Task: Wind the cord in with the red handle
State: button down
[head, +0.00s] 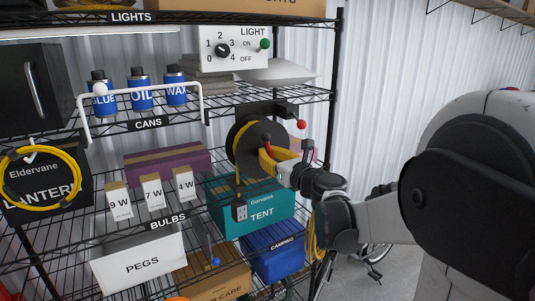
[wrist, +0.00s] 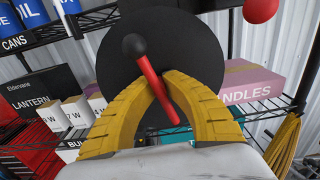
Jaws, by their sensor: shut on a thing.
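The cord reel (head: 240,140) is a dark round disc mounted on the shelf rack's right side; it fills the middle of the wrist view (wrist: 207,55). Its red handle (wrist: 160,90) has a black end and stands tilted in front of the disc. My gripper (wrist: 163,84) has yellow fingers shut around the red handle; in the head view it sits at the reel's right face (head: 268,158). The yellow cord (head: 238,176) hangs below the reel to a dark block with a pale socket face (head: 240,212). The cord on the drum is mostly hidden.
A red-knobbed lever (head: 301,124) sits just right of the reel. The teal tent box (head: 262,226) stands below, bulb boxes (head: 152,190) to the left. A yellow coil (head: 75,165) hangs far left. A bicycle (head: 372,252) stands at right, behind my arm.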

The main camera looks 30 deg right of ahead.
jog(key=shift+r, duration=0.1)
jog(key=c, duration=1.4)
grip_release()
jog(key=shift+s, duration=0.1)
jog(key=s, duration=1.2)
jog(key=shift+d, duration=0.2)
jog(key=shift+w, duration=0.1)
